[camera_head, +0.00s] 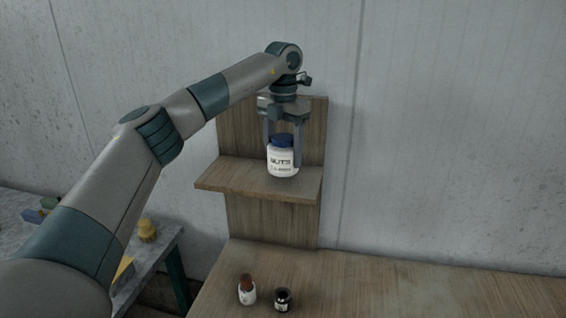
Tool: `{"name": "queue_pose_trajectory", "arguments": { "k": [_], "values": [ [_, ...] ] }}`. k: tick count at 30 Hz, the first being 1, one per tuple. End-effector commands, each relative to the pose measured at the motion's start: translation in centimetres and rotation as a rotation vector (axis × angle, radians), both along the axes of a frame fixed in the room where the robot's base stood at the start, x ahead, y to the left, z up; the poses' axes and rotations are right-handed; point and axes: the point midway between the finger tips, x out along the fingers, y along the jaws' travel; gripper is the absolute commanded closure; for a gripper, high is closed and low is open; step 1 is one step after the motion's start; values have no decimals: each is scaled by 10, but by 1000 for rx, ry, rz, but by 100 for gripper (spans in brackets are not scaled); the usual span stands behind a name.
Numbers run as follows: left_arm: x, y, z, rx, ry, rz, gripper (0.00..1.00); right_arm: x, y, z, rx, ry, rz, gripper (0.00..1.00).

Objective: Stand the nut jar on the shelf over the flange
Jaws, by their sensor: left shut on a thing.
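The nut jar (283,161) is white with a dark blue lid and a label reading "NUTS". It is upright at the wooden shelf (240,182), towards the shelf's right part. My left gripper (284,158) points down from above and is shut on the jar, one finger on each side. I cannot tell whether the jar's base touches the shelf board. I cannot make out a flange in this view. My right gripper is not in view.
Below the shelf, a wooden table (420,290) holds a small white bottle with a brown cap (247,290) and a small dark jar (283,299). A grey side table at the left holds a yellow object (147,231). The table's right part is clear.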

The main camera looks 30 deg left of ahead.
Motion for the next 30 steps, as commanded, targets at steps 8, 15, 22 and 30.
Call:
{"name": "queue_pose_trajectory", "arguments": {
  "k": [8, 15, 22, 30],
  "values": [
    [-1, 1, -26, 0, 2, 0, 66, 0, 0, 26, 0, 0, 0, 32],
    [0, 1, -34, 0, 0, 1, 66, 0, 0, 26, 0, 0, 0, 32],
    [0, 0, -37, 0, 1, 1, 66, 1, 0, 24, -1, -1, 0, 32],
    [0, 0, -37, 0, 1, 1, 21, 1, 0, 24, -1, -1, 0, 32]
  ]
}}
